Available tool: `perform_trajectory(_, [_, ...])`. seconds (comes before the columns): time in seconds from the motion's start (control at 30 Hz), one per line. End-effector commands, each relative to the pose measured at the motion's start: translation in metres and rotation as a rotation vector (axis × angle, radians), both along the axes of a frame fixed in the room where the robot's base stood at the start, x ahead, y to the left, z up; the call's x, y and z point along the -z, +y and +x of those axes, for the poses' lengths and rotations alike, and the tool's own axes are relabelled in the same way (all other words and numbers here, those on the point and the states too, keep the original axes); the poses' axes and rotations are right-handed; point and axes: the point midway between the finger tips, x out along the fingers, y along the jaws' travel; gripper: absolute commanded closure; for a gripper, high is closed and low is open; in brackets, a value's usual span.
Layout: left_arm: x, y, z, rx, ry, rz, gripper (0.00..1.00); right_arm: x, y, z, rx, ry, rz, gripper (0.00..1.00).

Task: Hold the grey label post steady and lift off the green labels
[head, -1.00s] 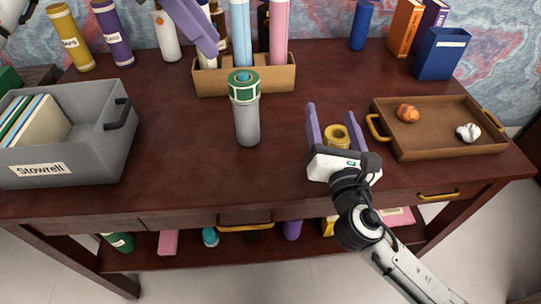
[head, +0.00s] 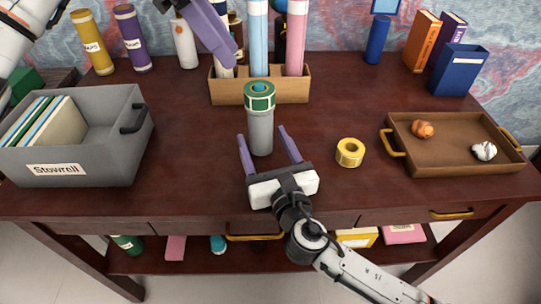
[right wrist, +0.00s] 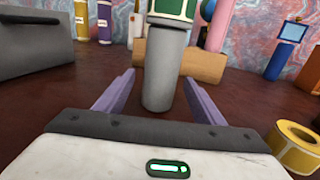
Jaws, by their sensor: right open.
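The grey label post (head: 260,135) stands upright in the middle of the desk, and it also shows in the right wrist view (right wrist: 164,70). The green labels (head: 259,98) sit as a white-edged green band around its top; the right wrist view shows only their lower part (right wrist: 172,8). My right gripper (head: 262,131) is open, its purple fingers reaching toward either side of the post's lower part, with no clear contact. My left gripper (head: 222,48) hangs at the upper left, above and behind the post, apart from it; its jaw gap is not clear.
A wooden holder (head: 290,91) with tall tubes stands behind the post. A grey bin (head: 100,165) with folders is at left. A yellow tape roll (head: 350,152) lies right of my right gripper. A brown tray (head: 455,163) holds crumpled balls at right.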

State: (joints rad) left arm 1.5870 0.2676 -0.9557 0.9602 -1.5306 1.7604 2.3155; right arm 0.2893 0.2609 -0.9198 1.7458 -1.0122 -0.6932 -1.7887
Motion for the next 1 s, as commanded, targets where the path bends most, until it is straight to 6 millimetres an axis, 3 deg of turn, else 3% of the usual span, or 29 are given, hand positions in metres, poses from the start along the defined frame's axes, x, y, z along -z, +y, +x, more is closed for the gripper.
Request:
perform_trajectory(0.2, [0.0,0.0,0.0,0.0,0.0,0.0,0.69,0.0,0.006,0.022,0.0,0.0,0.0,0.37])
perform_trajectory(0.53, [0.0,0.0,0.0,0.0,0.0,0.0,0.69,0.0,0.007,0.026,0.0,0.0,0.001,0.37])
perform_trajectory(0.57, [0.0,0.0,0.0,0.0,0.0,0.0,0.69,0.0,0.007,0.026,0.0,0.0,0.001,0.39])
perform_trajectory(0.83, [0.0,0.0,0.0,0.0,0.0,0.0,0.69,0.0,0.007,0.025,0.0,0.0,0.001,0.84])
perform_trajectory(1.0, [0.0,0.0,0.0,0.0,0.0,0.0,0.69,0.0,0.007,0.025,0.0,0.0,0.001,0.84])
